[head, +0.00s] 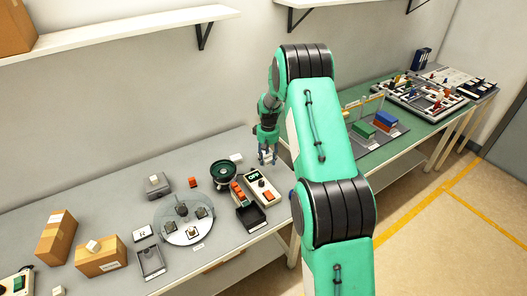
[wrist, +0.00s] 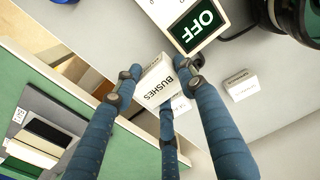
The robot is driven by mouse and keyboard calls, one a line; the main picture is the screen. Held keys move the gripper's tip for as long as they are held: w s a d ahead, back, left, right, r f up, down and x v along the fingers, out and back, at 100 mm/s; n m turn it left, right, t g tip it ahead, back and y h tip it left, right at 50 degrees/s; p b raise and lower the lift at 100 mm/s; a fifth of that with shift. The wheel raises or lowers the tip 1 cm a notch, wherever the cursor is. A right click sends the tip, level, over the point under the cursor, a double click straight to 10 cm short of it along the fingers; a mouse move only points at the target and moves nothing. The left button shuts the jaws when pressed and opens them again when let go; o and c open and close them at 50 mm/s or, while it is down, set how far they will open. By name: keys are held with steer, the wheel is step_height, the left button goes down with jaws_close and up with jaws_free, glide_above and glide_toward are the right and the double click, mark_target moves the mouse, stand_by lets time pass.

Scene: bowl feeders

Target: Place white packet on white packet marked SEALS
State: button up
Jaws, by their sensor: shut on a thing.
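My gripper (head: 267,158) is over the back of the grey table, near its right end. In the wrist view its blue fingers (wrist: 155,88) are shut on a white packet (wrist: 155,84) lettered BUSHES. Another white packet (wrist: 182,104) shows beyond the held one, partly hidden by it and a finger; its lettering is only partly visible, so I cannot confirm SEALS. I cannot tell whether the two packets touch. A third white packet (wrist: 241,84) lies on the table to the right in the wrist view, its small lettering unreadable; a white packet (head: 236,158) also shows behind the bowl in the head view.
A control box with an OFF panel (head: 262,188) stands just in front of my gripper, also close in the wrist view (wrist: 199,20). The dark green bowl feeder (head: 223,171) is to its left. A green-topped table (head: 405,143) adjoins on the right.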

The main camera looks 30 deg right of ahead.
steer(key=w+d, duration=0.1)
steer(key=w, duration=0.2)
steer(key=w+d, duration=0.2)
steer(key=w, duration=0.2)
steer(key=w+d+f+b, duration=0.1)
steer(key=w, duration=0.3)
steer(key=shift+d, duration=0.25)
steer(key=shift+f, duration=0.15)
steer(key=shift+f, duration=1.65)
steer(key=o, duration=1.3)
steer(key=shift+s+f+b, duration=0.1)
steer(key=shift+f+b, duration=0.05)
steer(key=shift+b, duration=0.15)
step_height(320, 180, up, 12)
steer(key=shift+r+p, duration=0.15)
steer(key=shift+p, duration=0.65)
